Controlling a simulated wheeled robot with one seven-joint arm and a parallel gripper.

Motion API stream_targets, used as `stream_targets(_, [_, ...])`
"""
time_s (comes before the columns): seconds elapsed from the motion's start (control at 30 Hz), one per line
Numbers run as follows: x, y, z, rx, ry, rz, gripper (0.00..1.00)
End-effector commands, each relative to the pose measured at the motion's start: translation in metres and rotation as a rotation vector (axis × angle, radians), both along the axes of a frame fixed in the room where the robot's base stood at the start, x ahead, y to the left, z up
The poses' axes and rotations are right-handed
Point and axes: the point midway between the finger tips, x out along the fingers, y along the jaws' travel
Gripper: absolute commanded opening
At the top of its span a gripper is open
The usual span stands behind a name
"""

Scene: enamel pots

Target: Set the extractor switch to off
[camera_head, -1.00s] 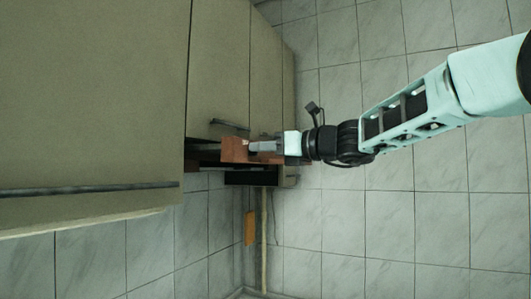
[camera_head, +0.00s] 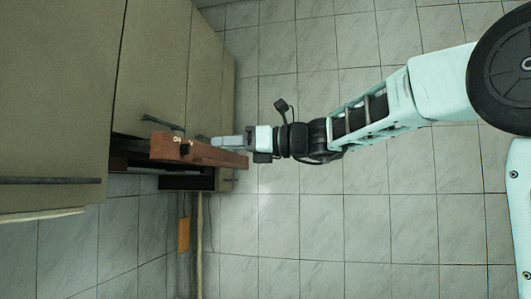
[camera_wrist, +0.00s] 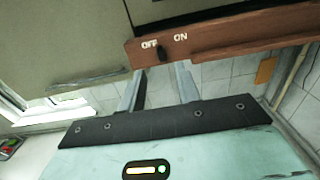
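The extractor is a reddish-brown hood front (camera_head: 200,152) under the beige cabinets; its front panel (camera_wrist: 230,34) also shows in the wrist view. White "OFF" and "ON" labels are on the panel, OFF on the left. The small black switch (camera_wrist: 163,53) sits just below the labels, between them and nearer OFF; its exact setting is hard to tell. My gripper (camera_wrist: 160,77) is open and empty, its two grey fingers apart, pointing toward the panel with the switch between their lines. In the head view my gripper (camera_head: 216,142) is beside the hood front; contact is not visible.
Beige cabinets (camera_head: 60,80) with dark bar handles (camera_head: 50,181) fill the left. An orange-brown board (camera_head: 184,235) hangs on the tiled wall below the hood.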

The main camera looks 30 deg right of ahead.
Motion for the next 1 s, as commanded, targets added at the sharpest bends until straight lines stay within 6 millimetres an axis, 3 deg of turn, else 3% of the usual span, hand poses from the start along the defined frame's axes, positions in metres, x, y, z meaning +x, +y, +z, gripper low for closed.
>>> stream_targets(0.2, [-0.036, -0.036, -0.003, -0.001, -0.002, -0.003, 0.33])
stream_targets(0.4, [-0.058, -0.058, -0.002, 0.0, -0.001, -0.001, 0.33])
stream_targets(1.0, [-0.066, -0.066, 0.0, 0.0, 0.001, 0.001, 0.33])
